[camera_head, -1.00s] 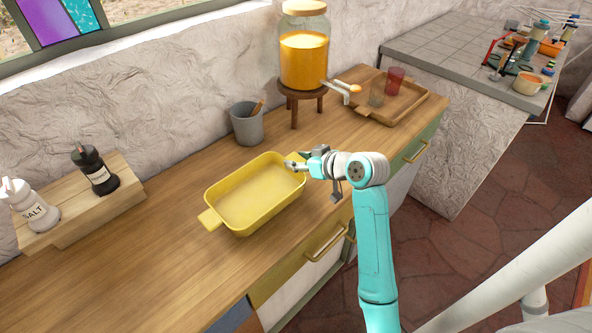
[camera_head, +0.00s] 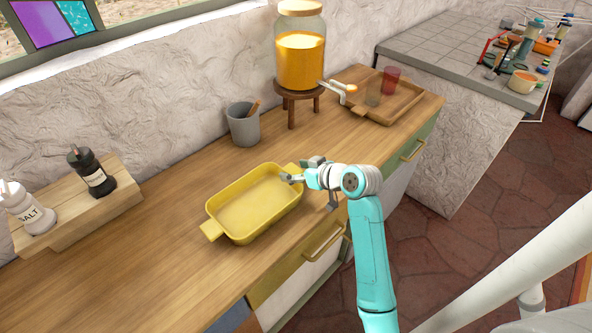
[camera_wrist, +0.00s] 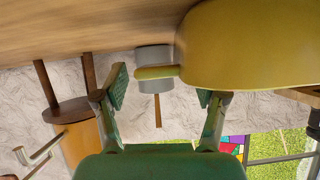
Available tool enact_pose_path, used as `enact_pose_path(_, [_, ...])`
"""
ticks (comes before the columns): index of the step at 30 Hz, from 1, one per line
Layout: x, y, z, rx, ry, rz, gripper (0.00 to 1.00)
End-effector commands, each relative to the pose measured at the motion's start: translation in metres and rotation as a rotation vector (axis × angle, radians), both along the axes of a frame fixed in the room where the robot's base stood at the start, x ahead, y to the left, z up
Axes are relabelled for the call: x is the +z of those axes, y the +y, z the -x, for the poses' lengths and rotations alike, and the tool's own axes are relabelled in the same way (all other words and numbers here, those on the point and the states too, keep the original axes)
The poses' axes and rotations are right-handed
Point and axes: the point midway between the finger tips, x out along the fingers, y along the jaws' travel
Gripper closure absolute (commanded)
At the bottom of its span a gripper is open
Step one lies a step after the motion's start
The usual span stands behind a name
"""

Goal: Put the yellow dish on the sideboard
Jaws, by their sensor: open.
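The yellow dish (camera_head: 256,203) is rectangular with a handle at each end. It appears to rest on the wooden top of a long cabinet (camera_head: 150,262) with drawers, likely the sideboard. My gripper (camera_head: 297,171) is open at the dish's right-end handle. In the wrist view the dish (camera_wrist: 255,50) fills the upper right, and its handle (camera_wrist: 157,72) shows between my spread fingers (camera_wrist: 161,92). A gap shows on both sides of the handle there. The dish looks empty.
Behind the dish stand a grey cup (camera_head: 243,126) and a drink jar (camera_head: 300,60) on a small stool (camera_head: 297,95). A wooden tray (camera_head: 398,105) with glasses is further right. Shakers stand on a wooden board (camera_head: 75,222) at left. Bare wood lies left of the dish.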

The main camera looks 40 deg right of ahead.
Motion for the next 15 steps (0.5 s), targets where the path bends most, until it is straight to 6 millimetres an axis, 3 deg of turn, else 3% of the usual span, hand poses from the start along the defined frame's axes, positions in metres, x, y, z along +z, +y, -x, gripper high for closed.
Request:
enact_pose_path(5, [0.007,-0.001,0.011,-0.002,-0.002,0.001,0.29])
enact_pose_path(15, [0.037,-0.006,0.068,-0.004,-0.002,0.001,0.29])
